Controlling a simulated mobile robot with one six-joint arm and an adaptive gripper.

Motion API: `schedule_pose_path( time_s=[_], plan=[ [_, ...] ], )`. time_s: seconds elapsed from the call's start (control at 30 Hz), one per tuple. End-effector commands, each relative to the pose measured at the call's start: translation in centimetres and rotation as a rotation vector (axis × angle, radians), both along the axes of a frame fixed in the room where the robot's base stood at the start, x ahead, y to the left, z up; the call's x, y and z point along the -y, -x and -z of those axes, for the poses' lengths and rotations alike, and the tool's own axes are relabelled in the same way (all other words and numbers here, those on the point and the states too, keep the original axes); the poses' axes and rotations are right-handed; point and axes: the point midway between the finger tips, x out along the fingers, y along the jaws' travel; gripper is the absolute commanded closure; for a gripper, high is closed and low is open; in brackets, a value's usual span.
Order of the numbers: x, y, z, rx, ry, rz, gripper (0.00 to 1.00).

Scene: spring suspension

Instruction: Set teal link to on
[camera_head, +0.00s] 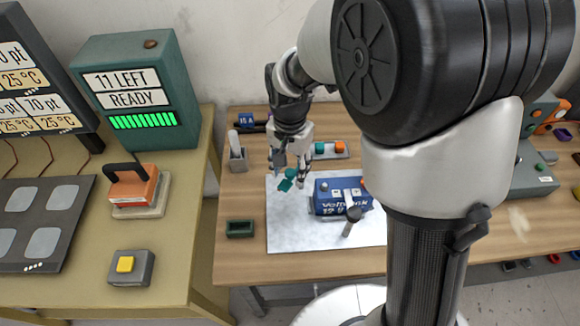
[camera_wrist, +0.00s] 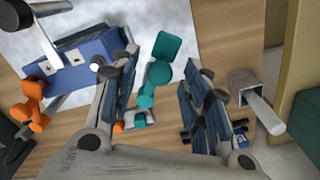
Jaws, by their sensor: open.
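The teal link (camera_wrist: 160,72) shows in the wrist view as a flat square end joined to rounded parts. It lies between the two spread fingers of my gripper (camera_wrist: 165,68), with a visible gap on each side. In the head view the teal link (camera_head: 286,184) is small, just under my gripper (camera_head: 290,174), over the left part of a white mat (camera_head: 285,235). My gripper is open and points down. I cannot tell how far the link is from the surface below. A blue battery box (camera_head: 330,208) stands just right of it; its plus and minus marks show in the wrist view (camera_wrist: 72,62).
An orange clamp-like piece (camera_wrist: 32,105) is beside the battery box. A dark upright handle (camera_head: 352,222) stands in front of the box. A grey holder (camera_head: 238,158) and a small dark green tray (camera_head: 240,228) are at the left. A tray with teal and orange pieces (camera_head: 330,150) lies behind.

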Motion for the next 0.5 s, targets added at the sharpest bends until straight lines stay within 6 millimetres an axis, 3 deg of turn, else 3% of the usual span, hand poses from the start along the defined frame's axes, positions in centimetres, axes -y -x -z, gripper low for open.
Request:
schedule_pose_path(
  time_s=[0.07, 0.5],
  plan=[
    [0.00, 0.01, -0.02, 0.000, 0.000, 0.000, 0.58],
    [0.00, 0.01, -0.03, 0.000, 0.000, 0.000, 0.87]
  ],
)
